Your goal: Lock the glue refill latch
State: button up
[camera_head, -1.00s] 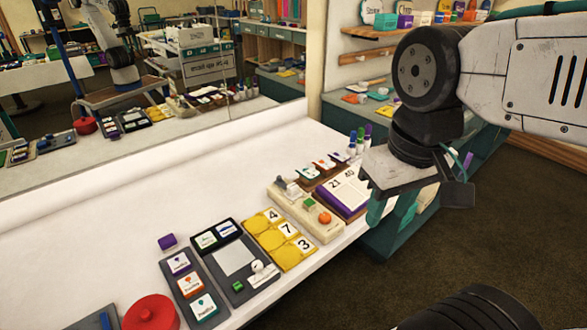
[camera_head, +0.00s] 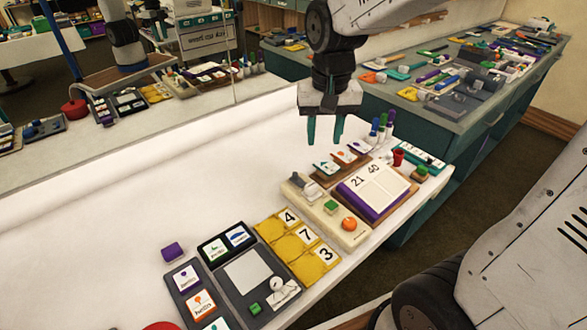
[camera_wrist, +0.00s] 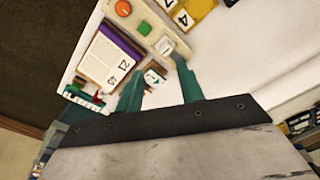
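My gripper (camera_head: 324,132) hangs fingers-down above the back of the white table, open and empty. Its two teal fingers are apart in the wrist view (camera_wrist: 158,85). A cream device (camera_head: 328,217) with a grey-and-white lever-like part (camera_head: 305,186), a green button (camera_head: 331,207) and an orange knob (camera_head: 348,223) lies below and in front of it. In the wrist view the device (camera_wrist: 150,14) is beyond the fingertips, and its grey part (camera_wrist: 166,45) is near one finger. No glue label is readable, so I cannot tell for certain which part is the glue refill latch.
A book-like board (camera_head: 374,190) reading 21 and 40 lies right of the device, with small cards (camera_head: 342,157) behind. Markers (camera_head: 382,128) stand farther back. Yellow number tiles (camera_head: 297,245) lie left. The table's back left is clear; a mirror stands behind.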

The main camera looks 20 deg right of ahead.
jog(key=m, duration=0.2)
send_over(295, 173)
jog(key=shift+g, duration=0.3)
notch_tip(295, 173, down, 11)
jog(key=shift+f, duration=0.15)
notch_tip(295, 173, down, 8)
jog(key=shift+r, duration=0.1)
